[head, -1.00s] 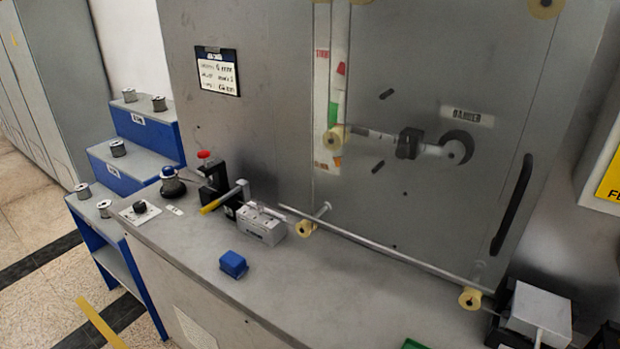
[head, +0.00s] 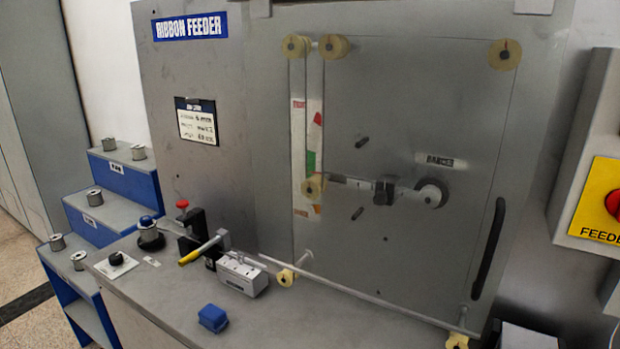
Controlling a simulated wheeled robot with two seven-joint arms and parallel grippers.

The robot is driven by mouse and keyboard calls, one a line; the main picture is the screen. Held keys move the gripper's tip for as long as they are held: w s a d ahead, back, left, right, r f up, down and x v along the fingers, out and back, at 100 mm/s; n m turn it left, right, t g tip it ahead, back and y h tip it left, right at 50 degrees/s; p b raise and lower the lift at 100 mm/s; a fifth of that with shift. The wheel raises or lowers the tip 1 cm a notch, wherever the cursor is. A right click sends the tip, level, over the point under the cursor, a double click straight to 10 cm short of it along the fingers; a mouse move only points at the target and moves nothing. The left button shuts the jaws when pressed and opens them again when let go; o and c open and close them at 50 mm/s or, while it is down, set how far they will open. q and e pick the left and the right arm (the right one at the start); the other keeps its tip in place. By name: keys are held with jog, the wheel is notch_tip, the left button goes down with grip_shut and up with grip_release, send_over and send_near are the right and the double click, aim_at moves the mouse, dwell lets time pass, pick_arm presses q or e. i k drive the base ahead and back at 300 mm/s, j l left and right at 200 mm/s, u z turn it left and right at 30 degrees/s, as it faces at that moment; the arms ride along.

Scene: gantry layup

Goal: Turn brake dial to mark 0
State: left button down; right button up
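A small black dial knob (head: 116,258) sits on a white square plate (head: 104,268) at the left end of the grey bench top. It is the only dial-like knob I see on the bench, and I take it for the brake dial. Its marks and pointer are too small to read. A small white label (head: 151,262) lies just right of the plate. Neither of my grippers is in view.
A blue-topped knob (head: 147,222), a yellow-handled lever (head: 201,249) and a grey block (head: 243,277) stand behind and right of the dial. A blue box (head: 212,318) sits near the front edge. Blue steps (head: 127,182) with spools stand left. The RIBBON FEEDER panel (head: 400,110) rises behind.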

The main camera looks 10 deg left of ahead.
aim_at(116, 258)
jog(key=u, duration=1.6)
jog(key=i+j+z, duration=0.1)
jog(key=z, duration=0.35)
jog(key=j+z, duration=0.15)
jog(key=z, duration=0.3)
jog(key=i+j+z, duration=0.2)
jog(key=j, duration=0.3)
jog(key=i+j+z, duration=0.15)
jog(key=j, duration=0.35)
jog(key=j+z, duration=0.2)
jog(key=j, duration=0.7)
jog(key=i+j, duration=0.1)
jog(key=j, duration=0.25)
